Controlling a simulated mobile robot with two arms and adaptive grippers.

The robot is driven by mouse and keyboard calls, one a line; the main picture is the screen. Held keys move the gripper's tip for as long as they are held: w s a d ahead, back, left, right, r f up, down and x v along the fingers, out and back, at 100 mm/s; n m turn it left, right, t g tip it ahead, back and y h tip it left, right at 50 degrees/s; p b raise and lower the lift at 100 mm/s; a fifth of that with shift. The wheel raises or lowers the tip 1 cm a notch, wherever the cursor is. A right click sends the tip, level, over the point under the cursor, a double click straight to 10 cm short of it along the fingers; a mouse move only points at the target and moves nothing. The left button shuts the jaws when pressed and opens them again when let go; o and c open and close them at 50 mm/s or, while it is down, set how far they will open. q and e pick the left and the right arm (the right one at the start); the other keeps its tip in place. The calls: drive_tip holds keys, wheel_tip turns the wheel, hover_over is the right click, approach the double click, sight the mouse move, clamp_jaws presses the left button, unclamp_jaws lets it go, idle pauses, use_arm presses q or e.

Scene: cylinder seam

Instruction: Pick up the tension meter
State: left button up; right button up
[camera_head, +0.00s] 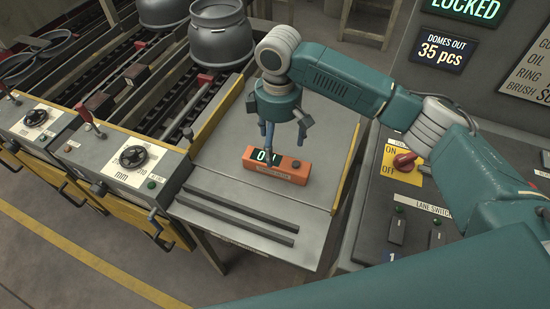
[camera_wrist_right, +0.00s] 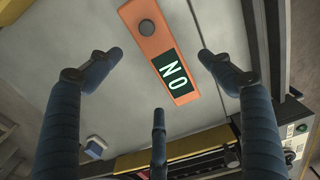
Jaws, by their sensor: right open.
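The tension meter is an orange box (camera_head: 277,168) with a dark display and a round knob, lying on the grey metal table (camera_head: 215,165). In the head view the fingers partly hide the display. My left gripper is not in view.
Two dark bars (camera_head: 240,216) lie along the table's front edge. A grey metal can (camera_head: 220,40) stands behind on the rails. At left are dial panels (camera_head: 133,157).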

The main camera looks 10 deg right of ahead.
sight(278, 157)
drive_tip(key=shift+s+f, duration=0.1)
drive_tip(key=shift+f, duration=0.85)
wheel_tip(278, 157, down, 5)
drive_tip(key=shift+d+f+p, duration=0.1)
drive_tip(key=shift+d+p, duration=0.05)
drive_tip(key=shift+p, duration=0.55)
drive_tip(key=shift+f, duration=0.15)
drive_tip(key=shift+c, duration=1)
drive_tip(key=c, duration=1.3)
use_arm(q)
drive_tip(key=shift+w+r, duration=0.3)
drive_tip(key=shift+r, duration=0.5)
